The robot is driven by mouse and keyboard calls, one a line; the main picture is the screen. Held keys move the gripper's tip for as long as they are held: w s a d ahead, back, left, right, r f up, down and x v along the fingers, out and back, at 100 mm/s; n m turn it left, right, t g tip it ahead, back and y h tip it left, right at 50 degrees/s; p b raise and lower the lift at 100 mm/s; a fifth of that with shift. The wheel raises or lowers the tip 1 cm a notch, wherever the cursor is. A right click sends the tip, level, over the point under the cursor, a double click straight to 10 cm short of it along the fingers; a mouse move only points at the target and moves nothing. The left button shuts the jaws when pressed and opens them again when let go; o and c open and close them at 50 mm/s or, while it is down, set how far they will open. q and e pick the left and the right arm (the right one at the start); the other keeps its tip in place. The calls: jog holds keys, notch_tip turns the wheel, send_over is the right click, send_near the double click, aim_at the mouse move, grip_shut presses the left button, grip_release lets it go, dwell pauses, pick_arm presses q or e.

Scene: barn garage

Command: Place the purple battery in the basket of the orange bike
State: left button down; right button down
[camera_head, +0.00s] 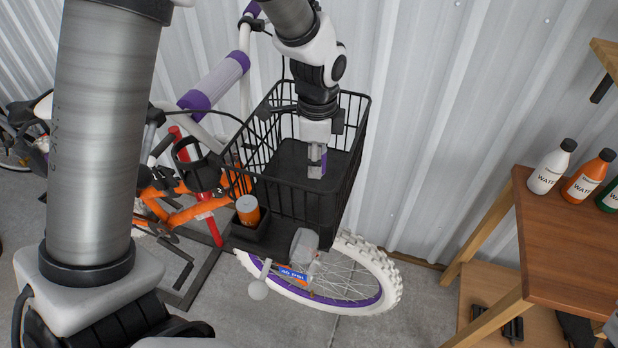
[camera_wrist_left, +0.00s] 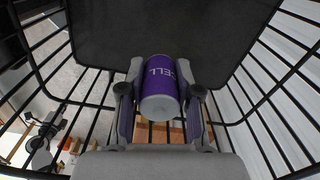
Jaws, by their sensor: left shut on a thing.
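The purple battery (camera_wrist_left: 161,88), a cylinder with white "CELL" lettering and a grey end, is held between the fingers of my left gripper (camera_wrist_left: 160,112). In the head view my left gripper (camera_head: 317,160) points down inside a black wire basket (camera_head: 357,150), with a sliver of purple at its fingers. The basket's wire walls (camera_wrist_left: 55,88) surround the battery in the wrist view; whether the battery touches the basket floor cannot be told. The basket sits above a white, purple-rimmed wheel (camera_head: 385,275). Orange bike parts (camera_head: 185,213) show to its left, partly hidden. My right gripper is not in view.
An orange can (camera_head: 248,210) with a grey top stands in a small black holder beside the basket. A corrugated metal wall (camera_head: 450,110) is close behind. A wooden table (camera_head: 575,225) with several bottles stands at right.

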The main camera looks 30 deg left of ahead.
aim_at(315, 188)
pick_arm(q)
jog(key=f, duration=0.4)
jog(key=f+p, duration=0.1)
jog(key=f, duration=0.1)
jog(key=shift+w+a, duration=0.2)
jog(key=shift+w, duration=0.1)
jog(key=shift+s+d, duration=0.1)
jog(key=shift+f, duration=0.2)
jog(key=c, duration=0.8)
grip_release()
jog(key=shift+r, duration=0.1)
notch_tip(315, 188, up, 11)
jog(key=shift+r+b, duration=0.2)
jog(key=shift+b, duration=0.75)
jog(key=shift+r, duration=0.35)
